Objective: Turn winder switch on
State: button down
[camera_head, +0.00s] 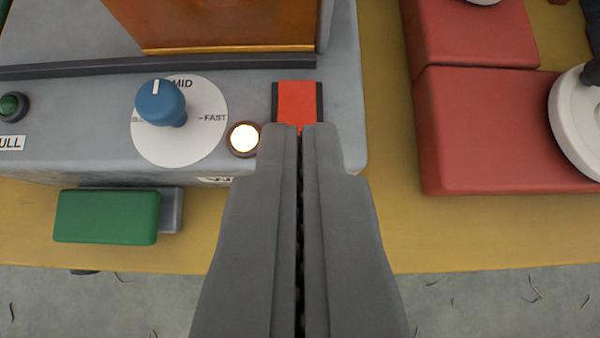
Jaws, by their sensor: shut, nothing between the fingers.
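The red winder switch (297,100) sits in a dark frame at the right end of the grey winder panel (345,110). My gripper (299,130) is shut and empty, and its fingertips overlap the near edge of the switch in the picture. I cannot tell whether they touch it. The near end of the switch is hidden behind the fingertips. A round lamp (243,138) just left of the fingertips glows bright white. A blue knob (161,103) on a white dial has its mark toward MID.
A green block (107,217) juts from the panel's front at left. Red blocks (500,135) with a white disc (577,125) stand on the right. Yellow tabletop (395,205) is bare between panel and red blocks.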

jog(key=v, duration=0.7)
dwell(0.4)
jog(key=s+r+t, duration=0.3)
jog(key=s+r, duration=0.2)
jog(key=s, duration=0.7)
jog(key=s+r+t, duration=0.4)
jog(key=s+r, duration=0.2)
jog(key=s, duration=0.7)
jog(key=shift+d+r, duration=0.35)
